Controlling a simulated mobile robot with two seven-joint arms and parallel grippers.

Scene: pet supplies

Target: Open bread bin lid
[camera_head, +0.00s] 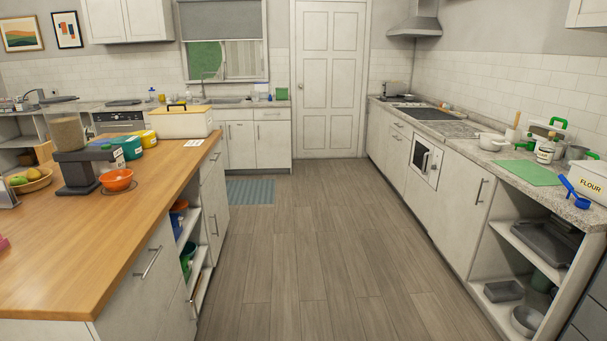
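A cream bread bin (183,126) stands at the far end of the wooden-topped island. Its lid (197,110) is pale with a dark handle (177,107) on top, and it looks closed. A small white label (194,143) lies at the foot of the bin, on or near the counter edge. The inside of the bin is hidden. Neither of my grippers is in view.
On the island (120,238) stand a dark scale-like device (76,172), an orange bowl (117,180), a fruit bowl (30,181) and several colored containers near the bin. The floor aisle (312,245) right of the island is clear. A blue-grey mat (250,191) lies ahead.

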